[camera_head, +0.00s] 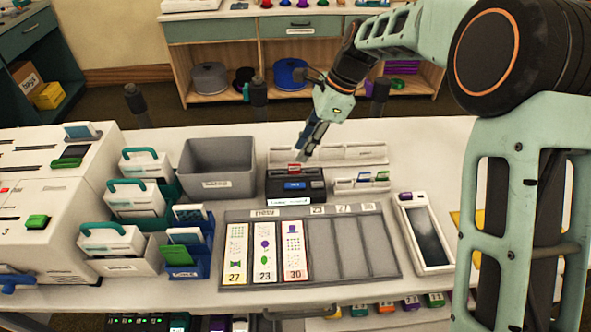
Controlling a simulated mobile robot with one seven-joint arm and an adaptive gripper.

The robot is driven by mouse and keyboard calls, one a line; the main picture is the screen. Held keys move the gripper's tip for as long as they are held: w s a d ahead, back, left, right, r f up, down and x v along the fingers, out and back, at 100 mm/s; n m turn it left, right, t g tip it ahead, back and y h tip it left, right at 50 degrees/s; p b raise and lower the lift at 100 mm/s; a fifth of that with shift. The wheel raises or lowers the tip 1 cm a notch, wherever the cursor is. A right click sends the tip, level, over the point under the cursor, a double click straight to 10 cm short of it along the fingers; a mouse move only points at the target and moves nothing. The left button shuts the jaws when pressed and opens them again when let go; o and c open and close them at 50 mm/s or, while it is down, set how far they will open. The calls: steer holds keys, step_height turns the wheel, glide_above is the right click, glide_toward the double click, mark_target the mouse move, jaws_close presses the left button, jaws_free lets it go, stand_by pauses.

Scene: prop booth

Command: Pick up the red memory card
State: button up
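A small red card (294,168) stands at the top rear of a black card reader (284,182) in the middle of the table. It looks like the red memory card, but it is too small to read. My gripper (304,154) comes down from the upper right, with its fingertips just above and beside the red card. The fingers appear close together from this side. I cannot tell whether they touch the card or how far apart they are. A blue card or label (295,186) shows on the front of the reader.
A grey bin (218,143) stands left of the reader, and a low white rack (360,152) is behind and right. A grey slotted tray (290,212) with numbered cards lies in front. White card holders (113,267) crowd the left. A framed dark panel (425,235) lies right.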

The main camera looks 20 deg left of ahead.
mark_target(295, 171)
steer(key=x, duration=0.6)
steer(key=shift+w+d+f, duration=0.1)
steer(key=shift+d, duration=0.1)
jaws_close()
